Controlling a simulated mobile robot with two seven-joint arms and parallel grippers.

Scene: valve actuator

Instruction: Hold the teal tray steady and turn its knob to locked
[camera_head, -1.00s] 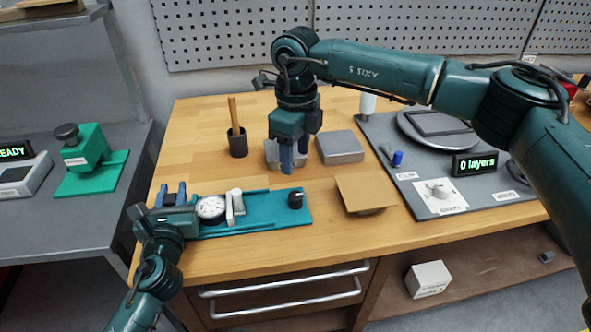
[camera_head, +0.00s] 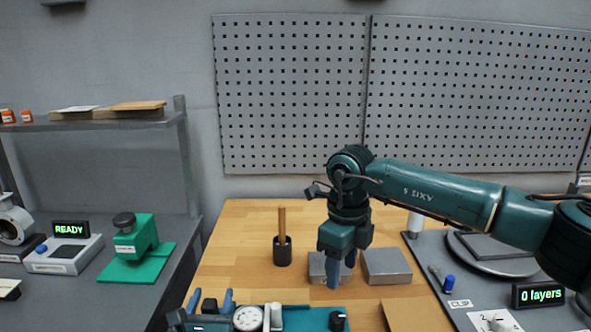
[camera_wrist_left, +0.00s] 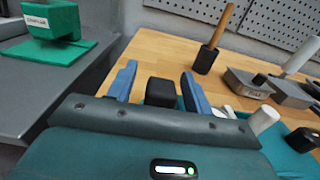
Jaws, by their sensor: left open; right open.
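The teal tray (camera_head: 312,317) lies along the bottom of the head view, its lower part cut off. It bears a round dial gauge (camera_head: 247,318), a white upright part (camera_head: 272,316) and a black knob (camera_head: 337,320) at its right end. My left gripper (camera_head: 210,299) is open at the tray's left end. In the left wrist view its blue fingers (camera_wrist_left: 158,82) stand on either side of a black block (camera_wrist_left: 160,93), with gaps visible. My right gripper (camera_head: 340,272) is open and points down in front of a grey block, behind the knob; contact cannot be told.
Two grey blocks (camera_head: 387,266) and a black cup with a wooden stick (camera_head: 282,252) stand behind the tray. A brown plate (camera_head: 416,315) lies to the right. Wood is clear at back left.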

